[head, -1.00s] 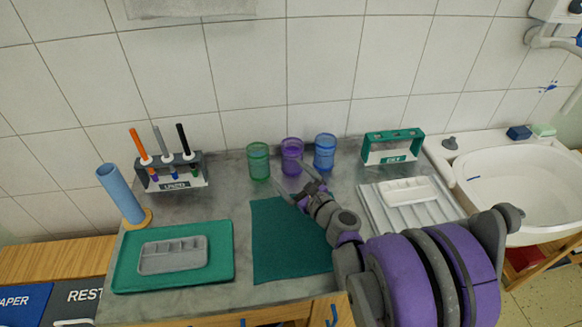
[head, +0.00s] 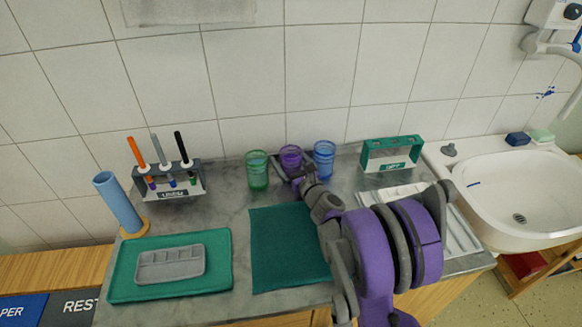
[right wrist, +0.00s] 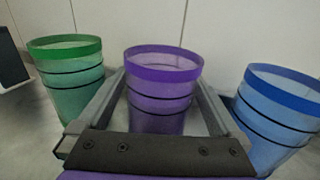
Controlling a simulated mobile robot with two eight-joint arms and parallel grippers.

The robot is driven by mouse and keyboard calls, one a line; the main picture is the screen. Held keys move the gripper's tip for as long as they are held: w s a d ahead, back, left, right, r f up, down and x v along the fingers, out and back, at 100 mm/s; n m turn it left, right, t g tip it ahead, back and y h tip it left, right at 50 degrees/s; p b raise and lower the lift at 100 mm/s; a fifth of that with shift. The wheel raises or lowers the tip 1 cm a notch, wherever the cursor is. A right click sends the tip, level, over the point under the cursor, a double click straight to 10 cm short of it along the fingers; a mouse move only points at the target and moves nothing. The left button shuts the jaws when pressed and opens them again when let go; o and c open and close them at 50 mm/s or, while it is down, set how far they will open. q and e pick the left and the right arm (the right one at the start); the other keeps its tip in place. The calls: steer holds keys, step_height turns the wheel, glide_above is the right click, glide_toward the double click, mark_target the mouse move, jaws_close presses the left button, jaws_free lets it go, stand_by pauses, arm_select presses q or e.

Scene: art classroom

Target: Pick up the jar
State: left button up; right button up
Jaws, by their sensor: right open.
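Three clear ribbed jars stand upright in a row near the wall: a green jar (head: 257,171), a purple jar (head: 290,155) and a blue jar (head: 324,158). My right gripper (head: 291,168) is at the purple jar, open, with a finger on each side of it. In the right wrist view the purple jar (right wrist: 160,90) stands between the two fingers, the green jar (right wrist: 68,75) is left of them and the blue jar (right wrist: 275,110) right. I cannot tell whether the fingers touch the purple jar. Its lower part is hidden in the head view. My left gripper is not in view.
A green mat (head: 285,248) lies in front of the jars. A marker rack (head: 178,184) and a blue tube (head: 117,203) stand at left, behind a green tray (head: 220,277). A green-and-white holder (head: 391,155) and a sink (head: 510,190) are at right.

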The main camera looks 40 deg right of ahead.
steer(key=shift+x, duration=0.8)
steer(key=shift+s, duration=0.1)
steer(key=c, duration=1.5)
steer(key=shift+r, duration=0.15)
